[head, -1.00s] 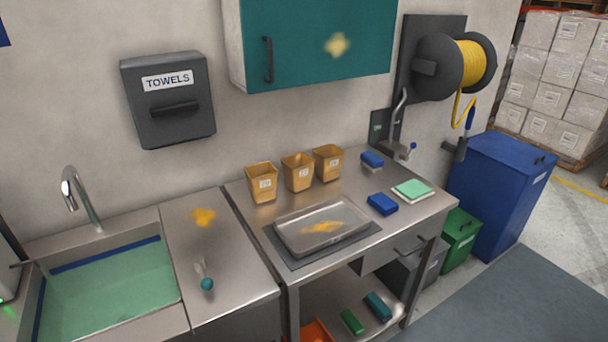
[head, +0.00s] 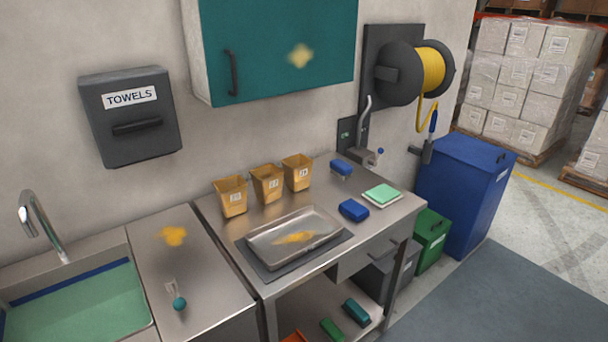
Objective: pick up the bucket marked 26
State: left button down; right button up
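Three tan buckets with small white number labels stand upright in a row at the back of the steel table (head: 384,218). They are the left bucket (head: 231,199), the middle bucket (head: 267,186) and the right bucket (head: 297,174). The numbers are too small and blurred to read surely, so I cannot tell which one is marked 26. Neither of my grippers shows in the head view.
A steel tray (head: 334,224) with a yellow smear sits on a dark mat before the buckets. Blue sponges (head: 354,211) and a green-topped pad (head: 382,194) lie to the right. A teal cabinet (head: 330,75) hangs above. A sink (head: 110,258) is at left.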

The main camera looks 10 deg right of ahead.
aim_at(298, 168)
jog(key=i+l+u, duration=0.1)
jog(key=u, duration=0.35)
jog(key=i+l+u, duration=0.1)
jog(key=u, duration=0.35)
jog(key=i+l+u, duration=0.15)
jog(key=l, duration=0.4)
jog(key=i+l+u, duration=0.15)
jog(key=l, duration=0.45)
jog(key=i+l+u, duration=0.15)
jog(key=l, duration=0.4)
jog(key=l+u, duration=0.15)
jog(key=l, duration=0.45)
